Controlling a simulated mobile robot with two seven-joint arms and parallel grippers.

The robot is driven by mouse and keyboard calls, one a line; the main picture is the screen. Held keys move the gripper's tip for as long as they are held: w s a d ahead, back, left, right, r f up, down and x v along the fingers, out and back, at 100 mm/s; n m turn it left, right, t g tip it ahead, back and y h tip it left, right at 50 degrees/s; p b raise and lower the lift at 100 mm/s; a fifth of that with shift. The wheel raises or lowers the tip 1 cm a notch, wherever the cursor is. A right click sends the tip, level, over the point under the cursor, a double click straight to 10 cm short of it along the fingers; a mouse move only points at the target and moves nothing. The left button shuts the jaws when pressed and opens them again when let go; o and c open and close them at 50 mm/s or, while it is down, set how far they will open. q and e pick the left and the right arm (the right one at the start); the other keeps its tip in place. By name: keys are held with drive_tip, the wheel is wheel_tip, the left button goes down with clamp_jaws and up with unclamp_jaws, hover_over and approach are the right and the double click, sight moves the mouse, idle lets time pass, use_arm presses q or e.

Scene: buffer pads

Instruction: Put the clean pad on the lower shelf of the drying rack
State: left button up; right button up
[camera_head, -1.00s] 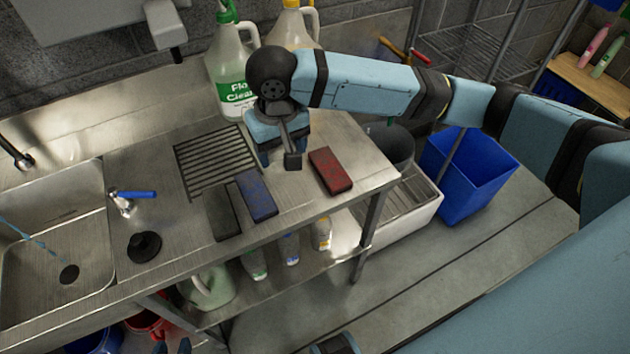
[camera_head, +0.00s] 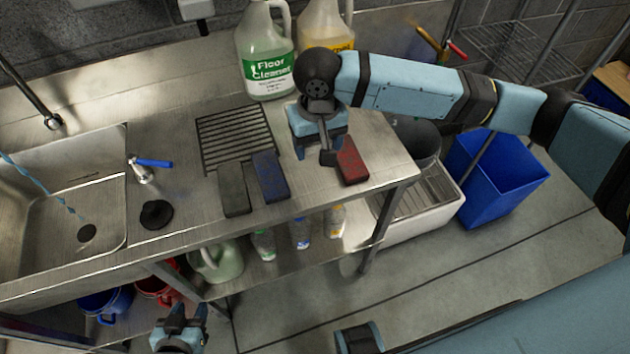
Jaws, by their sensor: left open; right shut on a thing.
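Three pads lie on the steel counter: a dark grey pad (camera_head: 235,190), a blue pad (camera_head: 271,177) and a red pad (camera_head: 354,164). Which is clean I cannot tell. My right gripper (camera_head: 322,146) points down over the counter, just left of the red pad and partly covering it. My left gripper (camera_head: 181,316) is open at the bottom edge, in front of the counter. A wire rack (camera_head: 520,48) stands at the upper right, perhaps the drying rack; its lower part is partly hidden by my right arm.
A slotted drain (camera_head: 232,135) lies behind the pads. A floor cleaner jug (camera_head: 264,60) stands at the back. A sink (camera_head: 60,200) is at left. Bottles stand on the undershelf (camera_head: 272,268). A blue bin (camera_head: 500,185) stands on the floor at right.

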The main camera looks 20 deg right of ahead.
hover_over(317, 194)
wheel_tip(317, 194, down, 12)
drive_tip(key=shift+f, duration=0.1)
drive_tip(key=shift+f+p, duration=0.6)
drive_tip(key=shift+f, duration=0.9)
drive_tip(key=o, duration=0.9)
drive_tip(key=shift+f, duration=0.1)
drive_tip(key=shift+o, duration=0.2)
